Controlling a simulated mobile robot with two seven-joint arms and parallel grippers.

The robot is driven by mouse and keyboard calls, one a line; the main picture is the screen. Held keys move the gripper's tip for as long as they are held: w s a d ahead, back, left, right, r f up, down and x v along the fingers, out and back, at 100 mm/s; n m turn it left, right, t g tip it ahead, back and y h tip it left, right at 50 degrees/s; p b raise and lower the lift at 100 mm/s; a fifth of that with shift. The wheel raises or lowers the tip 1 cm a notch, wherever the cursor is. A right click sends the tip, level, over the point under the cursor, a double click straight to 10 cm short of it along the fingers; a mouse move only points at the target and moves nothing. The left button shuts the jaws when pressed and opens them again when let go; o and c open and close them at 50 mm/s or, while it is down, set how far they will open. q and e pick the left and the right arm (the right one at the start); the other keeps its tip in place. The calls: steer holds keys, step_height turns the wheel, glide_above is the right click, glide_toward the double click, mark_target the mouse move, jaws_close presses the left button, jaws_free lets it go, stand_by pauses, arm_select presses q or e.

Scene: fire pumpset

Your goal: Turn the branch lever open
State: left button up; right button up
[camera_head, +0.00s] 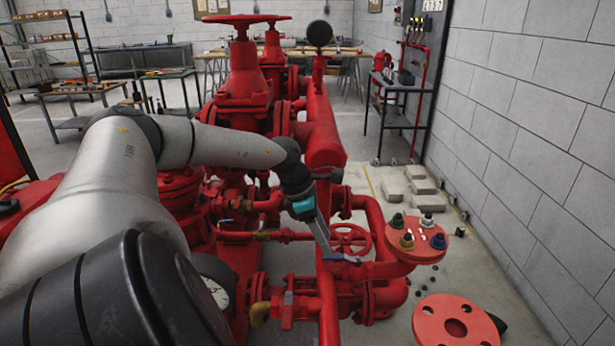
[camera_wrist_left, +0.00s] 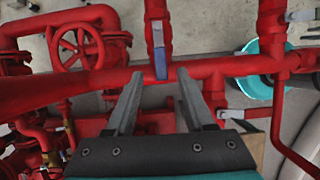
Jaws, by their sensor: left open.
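The branch lever, a lever with a blue grip (camera_wrist_left: 161,66), stands out from a red branch pipe (camera_wrist_left: 158,12) in the left wrist view. In the head view its blue end (camera_head: 346,258) shows beside the red pipework, just right of my left fingertips. My left gripper (camera_head: 326,246) reaches down to it from the upper left. In the left wrist view the two fingers of my left gripper (camera_wrist_left: 160,74) are apart, and the blue grip lies in line with the gap at their tips. I cannot tell whether a finger touches it. My right gripper is not in view.
A red handwheel (camera_head: 350,238) stands close to my fingers. Red pipes (camera_head: 326,190) and a bolted flange (camera_head: 416,242) surround the spot. A pressure gauge (camera_head: 216,292) is at lower left. A teal bucket (camera_wrist_left: 262,88) and grey levers show in the wrist view.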

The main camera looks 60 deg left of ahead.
arm_select(q)
steer(key=p+v, duration=0.2)
steer(key=v, duration=0.9)
steer(key=shift+s+r, duration=0.2)
steer(key=shift+r, duration=0.1)
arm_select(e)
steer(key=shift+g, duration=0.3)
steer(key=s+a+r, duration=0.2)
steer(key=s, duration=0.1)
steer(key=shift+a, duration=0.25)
arm_select(q)
steer(key=shift+a, duration=0.15)
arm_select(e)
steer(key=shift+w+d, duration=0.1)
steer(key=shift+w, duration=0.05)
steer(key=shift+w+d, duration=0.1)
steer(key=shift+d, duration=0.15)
